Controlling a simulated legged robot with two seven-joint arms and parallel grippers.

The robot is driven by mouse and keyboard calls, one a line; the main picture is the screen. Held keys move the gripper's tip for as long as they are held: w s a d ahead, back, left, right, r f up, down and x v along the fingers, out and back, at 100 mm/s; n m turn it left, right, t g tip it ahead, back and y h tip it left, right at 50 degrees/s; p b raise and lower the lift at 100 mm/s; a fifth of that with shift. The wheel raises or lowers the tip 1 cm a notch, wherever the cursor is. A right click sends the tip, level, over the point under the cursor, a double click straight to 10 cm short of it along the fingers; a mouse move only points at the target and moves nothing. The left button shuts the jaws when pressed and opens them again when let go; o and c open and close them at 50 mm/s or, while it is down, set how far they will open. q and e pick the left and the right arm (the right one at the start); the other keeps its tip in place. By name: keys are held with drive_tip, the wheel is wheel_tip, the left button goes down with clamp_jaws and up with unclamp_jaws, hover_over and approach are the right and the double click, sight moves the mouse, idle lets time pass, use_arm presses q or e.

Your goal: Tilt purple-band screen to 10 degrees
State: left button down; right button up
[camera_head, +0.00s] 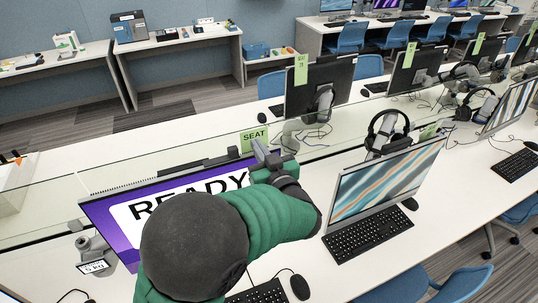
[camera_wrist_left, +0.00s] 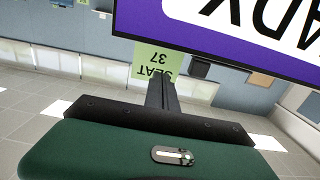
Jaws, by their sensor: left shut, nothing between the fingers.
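The purple-band screen (camera_head: 115,215) stands at the lower left of the head view, showing a white panel with "READY" on purple. My left arm covers its lower middle. Its edge also shows upside down at the top right of the left wrist view (camera_wrist_left: 225,45). My left gripper (camera_head: 265,153) is shut and empty by the screen's upper right corner, in front of the green seat card (camera_head: 254,138). In the left wrist view the shut fingers (camera_wrist_left: 161,85) overlap the card, beside the screen's edge; I cannot tell whether they touch it. My right gripper is not seen.
A second monitor (camera_head: 385,182) with a striped picture stands to the right, with a keyboard (camera_head: 368,236) before it. A headset (camera_head: 387,130) hangs behind it. A glass divider (camera_head: 110,178) runs behind the purple-band screen. A mouse (camera_head: 300,287) lies near my left arm.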

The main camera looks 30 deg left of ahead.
sight(252, 133)
use_arm(q)
drive_tip(key=shift+x, duration=1.05)
drive_tip(key=shift+d+r, duration=0.1)
drive_tip(key=shift+d, duration=0.2)
drive_tip(key=shift+w, duration=0.15)
drive_tip(key=w+a, duration=0.1)
drive_tip(key=w+a+r+p, duration=0.1)
drive_tip(key=shift+a, duration=0.35)
drive_tip(key=shift+w+a+f, duration=0.1)
drive_tip(key=shift+w+a, duration=0.05)
drive_tip(key=shift+a, duration=0.05)
